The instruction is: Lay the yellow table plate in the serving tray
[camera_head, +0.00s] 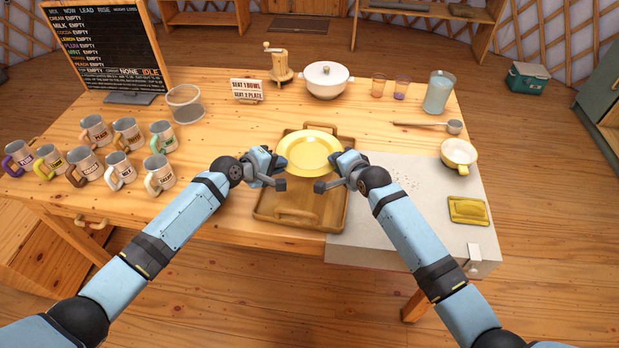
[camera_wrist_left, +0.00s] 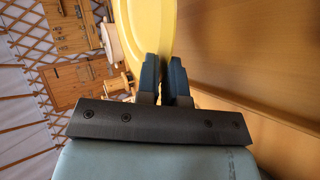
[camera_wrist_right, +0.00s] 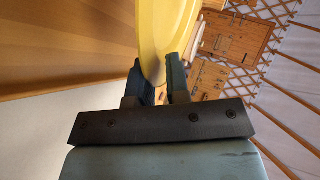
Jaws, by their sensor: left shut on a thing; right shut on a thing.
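The yellow plate (camera_head: 308,152) is held level between my two grippers, over the far part of the wooden serving tray (camera_head: 300,217). My left gripper (camera_head: 281,168) is shut on the plate's left rim; in the left wrist view the yellow rim (camera_wrist_left: 146,25) sits between its fingers (camera_wrist_left: 163,75). My right gripper (camera_head: 336,165) is shut on the right rim; in the right wrist view the rim (camera_wrist_right: 165,35) passes between its fingers (camera_wrist_right: 158,75). The tray lies on the table with a handle at its near and far ends. The gap between plate and tray is hard to judge.
Several labelled mugs (camera_head: 87,163) stand at the left near a glass container (camera_head: 186,104). A sign (camera_head: 246,90), grinder (camera_head: 279,66) and lidded white pot (camera_head: 326,80) stand behind. The tray's near half is empty.

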